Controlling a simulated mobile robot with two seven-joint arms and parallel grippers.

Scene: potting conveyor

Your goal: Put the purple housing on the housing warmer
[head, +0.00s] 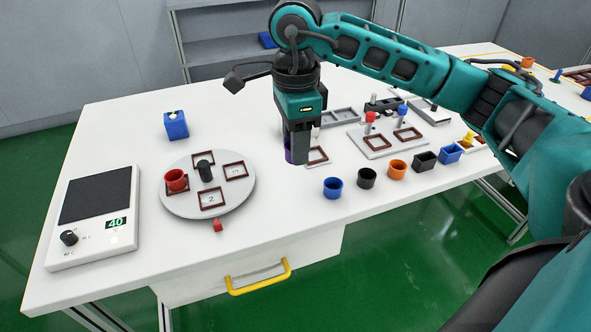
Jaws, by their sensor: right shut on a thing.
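My right gripper (297,156) is shut on the purple housing (288,156). Only a small strip of the housing shows at the left of the fingers; the rest is hidden behind them. The gripper points down over the middle of the white table, and I cannot tell whether the housing touches the table. The housing warmer (95,194), a white device with a dark square plate, a knob and a green display reading 40, lies at the table's left end. Its plate is empty. My left gripper is not in view.
A round grey turntable (233,196) with a red cup (176,180) stands between warmer and gripper. A blue box (175,125) stands behind it. Blue (333,187), black and orange cups line the front right. A grey fixture plate (381,147) is behind them.

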